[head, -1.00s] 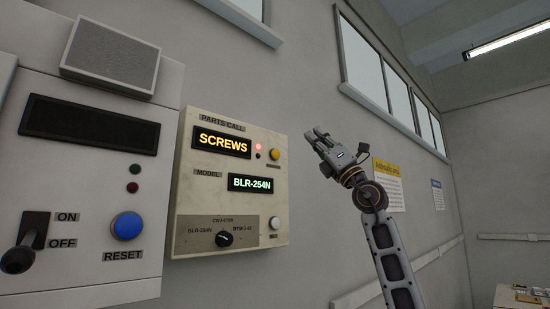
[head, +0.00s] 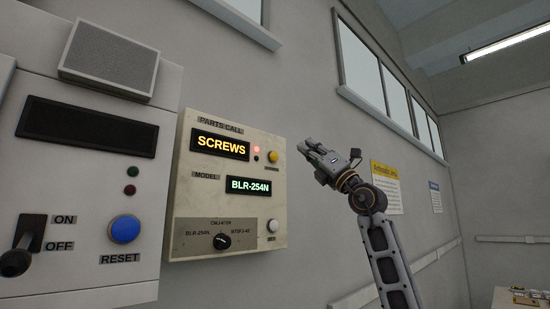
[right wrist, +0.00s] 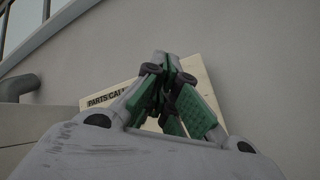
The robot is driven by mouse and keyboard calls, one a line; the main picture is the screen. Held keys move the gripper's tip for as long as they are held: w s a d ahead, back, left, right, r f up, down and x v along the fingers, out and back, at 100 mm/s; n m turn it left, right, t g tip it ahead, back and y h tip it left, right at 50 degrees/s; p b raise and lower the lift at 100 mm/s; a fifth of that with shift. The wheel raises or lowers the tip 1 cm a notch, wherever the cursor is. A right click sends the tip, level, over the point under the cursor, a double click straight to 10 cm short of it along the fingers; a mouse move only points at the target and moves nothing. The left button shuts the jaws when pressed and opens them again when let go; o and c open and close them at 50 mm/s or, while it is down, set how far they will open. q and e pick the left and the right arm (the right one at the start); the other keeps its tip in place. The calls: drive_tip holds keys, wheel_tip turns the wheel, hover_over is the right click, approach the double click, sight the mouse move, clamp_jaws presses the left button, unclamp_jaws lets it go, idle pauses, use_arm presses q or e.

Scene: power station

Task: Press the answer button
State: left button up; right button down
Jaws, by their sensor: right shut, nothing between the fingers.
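The parts call panel (head: 229,185) hangs on the wall in the head view, its displays reading SCREWS and BLR-254N. A yellow button (head: 273,157) sits at its upper right beside a lit red lamp (head: 257,149). A pale round button (head: 272,226) sits at its lower right. The labels below both buttons are too small to read. My right gripper (head: 307,150) is shut and empty, to the right of the yellow button and apart from it. In the right wrist view its fingers (right wrist: 166,62) hide much of the panel (right wrist: 105,100), including the buttons. My left gripper is not in view.
A white control box (head: 90,235) with an ON/OFF lever (head: 27,240) and a blue RESET button (head: 125,229) adjoins the panel on the left. Bare wall lies right of the panel. A yellow notice (head: 386,187) hangs behind my right arm.

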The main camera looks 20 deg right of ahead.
sight(274, 157)
drive_tip(key=shift+w, duration=0.1)
drive_tip(key=w+a+p, duration=0.2)
drive_tip(key=w+p, duration=0.2)
drive_tip(key=w, duration=0.4)
drive_tip(key=shift+a+p, duration=0.3)
drive_tip(key=shift+a, duration=0.1)
drive_tip(key=shift+w, duration=0.1)
drive_tip(key=shift+w+a+p, duration=0.35)
drive_tip(key=shift+w+p, duration=0.4)
drive_tip(key=shift+w, duration=0.1)
idle(2.9)
drive_tip(key=shift+s, duration=0.2)
idle(0.3)
drive_tip(key=shift+s+d+f, duration=0.1)
drive_tip(key=shift+s+d, duration=0.05)
drive_tip(key=shift+s, duration=0.2)
drive_tip(key=shift+s+d, duration=0.15)
drive_tip(key=shift+s, duration=0.15)
